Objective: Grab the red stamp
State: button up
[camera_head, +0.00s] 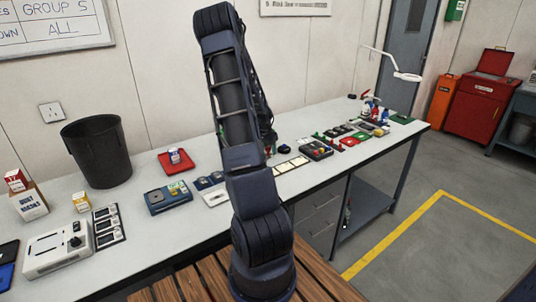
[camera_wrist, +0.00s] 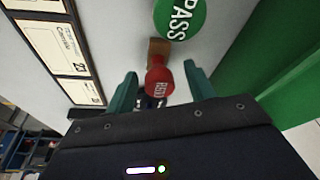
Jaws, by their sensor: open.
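The red stamp (camera_wrist: 157,85) shows in the middle of the wrist view, with a round red top that bears white lettering. A brown wooden-looking block (camera_wrist: 158,50) is right beside it, partly hidden by the red top. My gripper (camera_wrist: 160,70) is open, with one green finger on each side of the red stamp. I cannot tell whether either finger touches it. In the head view my arm hides my gripper and I cannot make out the stamp.
A green round PASS piece (camera_wrist: 180,18) lies just beyond the stamp. Cards in a dark frame (camera_wrist: 48,40) lie to the left, and a green surface (camera_wrist: 275,60) to the right. In the head view the long bench (camera_head: 140,240) holds a black bin (camera_head: 97,150) and a red tray (camera_head: 176,162).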

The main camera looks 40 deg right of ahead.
jog(key=c, duration=1)
jog(key=shift+r, duration=0.1)
jog(key=shift+c, duration=0.2)
